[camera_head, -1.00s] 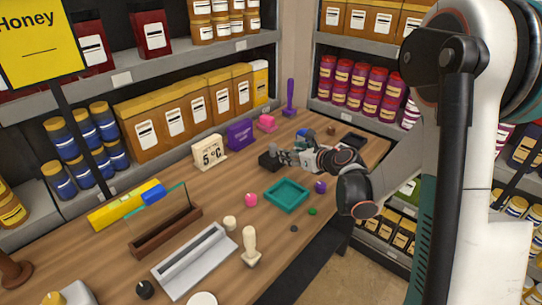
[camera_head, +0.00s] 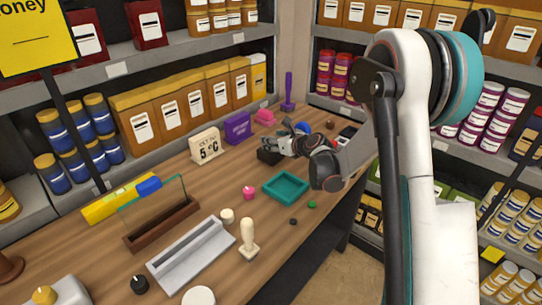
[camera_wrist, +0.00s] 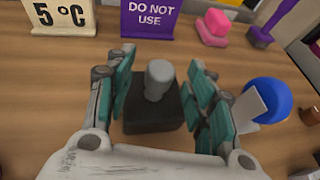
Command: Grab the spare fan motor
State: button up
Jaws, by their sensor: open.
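A grey cylinder standing on a dark square block, which I take to be the spare fan motor (camera_wrist: 158,82), is between my fingers in the wrist view. In the head view the dark block (camera_head: 268,156) is on the wooden table beside the fingertips. My gripper (camera_wrist: 160,88) is open, with one teal-padded finger on each side of the cylinder and gaps visible on both sides. In the head view my gripper (camera_head: 272,147) is low over the table, and partly hides the motor.
A "5 °C" sign (camera_wrist: 60,15) and a purple "DO NOT USE" sign (camera_wrist: 150,18) stand behind the block. A blue round object (camera_wrist: 268,98) is close to the right finger. A teal tray (camera_head: 286,187) and a pink knob (camera_head: 249,192) are nearer on the table.

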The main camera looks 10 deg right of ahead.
jog(key=shift+x, duration=1.15)
grip_shut()
